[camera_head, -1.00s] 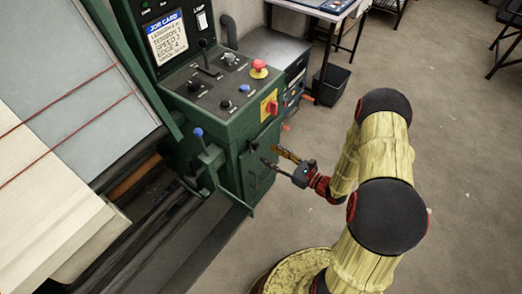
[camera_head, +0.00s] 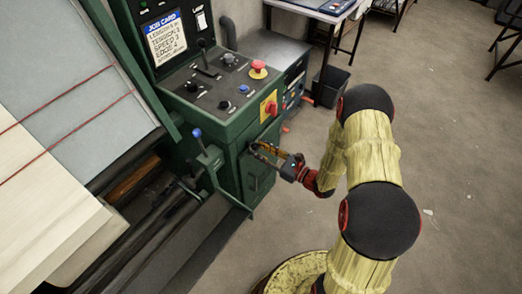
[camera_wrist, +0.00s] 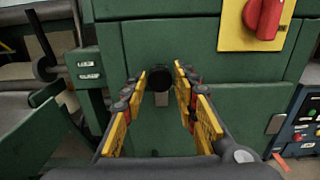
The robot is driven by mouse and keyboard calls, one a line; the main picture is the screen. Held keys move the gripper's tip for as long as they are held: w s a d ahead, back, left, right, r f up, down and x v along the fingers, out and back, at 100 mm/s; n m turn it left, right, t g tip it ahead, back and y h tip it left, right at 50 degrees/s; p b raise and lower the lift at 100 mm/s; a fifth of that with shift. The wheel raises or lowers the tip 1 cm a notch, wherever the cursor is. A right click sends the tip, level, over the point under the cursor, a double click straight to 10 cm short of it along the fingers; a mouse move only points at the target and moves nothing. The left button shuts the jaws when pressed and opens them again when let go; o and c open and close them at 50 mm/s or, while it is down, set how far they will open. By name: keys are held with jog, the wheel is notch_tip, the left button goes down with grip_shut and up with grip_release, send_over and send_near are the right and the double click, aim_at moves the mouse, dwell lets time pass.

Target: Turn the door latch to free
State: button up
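The door latch (camera_wrist: 159,82) shows in the wrist view as a dark round end on the front of the green cabinet, partly seen between my fingertips. My gripper (camera_wrist: 160,74) is open, its yellow-padded fingers on either side of the latch. I cannot tell whether they touch it. The door looks closed.
A red rotary switch on a yellow plate (camera_head: 269,106) is just above my gripper. A blue-knobbed lever (camera_head: 199,137) stands to the left. A red emergency button (camera_head: 258,68) and other controls are on top. Open floor (camera_head: 470,160) lies to the right.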

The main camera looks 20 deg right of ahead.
jog(key=c, duration=0.6)
grip_shut()
jog(key=shift+m+p, duration=0.3)
jog(key=shift+p, duration=0.1)
jog(key=m+p, duration=0.2)
jog(key=shift+r+m+p, duration=0.15)
jog(key=shift+m+p, duration=0.2)
jog(key=shift+m, duration=0.05)
jog(key=m+p, duration=0.3)
jog(key=m, duration=0.1)
jog(key=shift+w+d+m, duration=0.1)
jog(key=shift+m, duration=0.2)
jog(key=m+p, duration=0.3)
jog(key=m, duration=0.2)
jog(key=shift+d+f+m+p, duration=0.15)
jog(key=shift+m+p, duration=0.45)
jog(key=shift+m, duration=0.65)
jog(key=shift+a+f+m+p, duration=0.15)
jog(key=shift+m+p, duration=0.4)
jog(key=shift+m, duration=0.7)
jog(key=shift+d, duration=0.1)
